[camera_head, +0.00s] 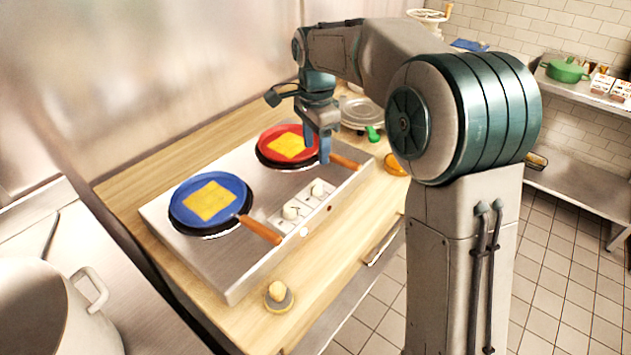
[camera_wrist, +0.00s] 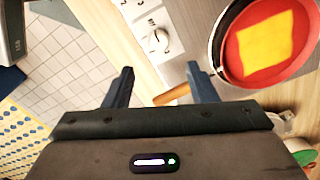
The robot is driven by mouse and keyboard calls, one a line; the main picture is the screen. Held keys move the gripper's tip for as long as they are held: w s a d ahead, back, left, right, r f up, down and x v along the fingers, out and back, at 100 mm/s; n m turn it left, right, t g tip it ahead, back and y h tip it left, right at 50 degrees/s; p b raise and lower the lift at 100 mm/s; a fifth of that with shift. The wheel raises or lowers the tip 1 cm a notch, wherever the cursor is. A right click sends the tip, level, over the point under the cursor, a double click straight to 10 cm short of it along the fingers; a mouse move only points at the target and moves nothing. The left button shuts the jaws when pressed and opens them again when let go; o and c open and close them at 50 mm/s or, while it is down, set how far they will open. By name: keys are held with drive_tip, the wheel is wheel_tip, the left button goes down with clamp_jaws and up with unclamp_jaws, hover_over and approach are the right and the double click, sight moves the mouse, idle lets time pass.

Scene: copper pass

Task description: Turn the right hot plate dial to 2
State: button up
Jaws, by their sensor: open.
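The hot plate (camera_head: 240,265) is a long steel unit with two white dials on its front panel. The right dial (camera_head: 317,188) stands nearer the red pan; it also shows in the wrist view (camera_wrist: 157,40), just beyond my fingertips. Its exact setting is too small to read. The left dial (camera_head: 290,211) stands beside it, nearer the blue pan. My gripper (camera_head: 324,158) points down above the red pan's handle, behind the right dial and apart from it. In the wrist view my gripper (camera_wrist: 160,68) is open, with nothing held between the fingers.
A red pan (camera_head: 267,154) and a blue pan (camera_head: 178,213), each with a yellow square slice, sit on the burners. The red pan's wooden handle (camera_wrist: 172,95) passes under my fingers. A yellow-topped round object (camera_head: 278,297) stands on the wooden counter. A pot (camera_head: 100,325) is at lower left.

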sight(316, 185)
wheel_tip(316, 185, down, 11)
drive_tip(key=shift+r+p, duration=0.1)
drive_tip(key=shift+p, duration=0.3)
drive_tip(key=c, duration=1)
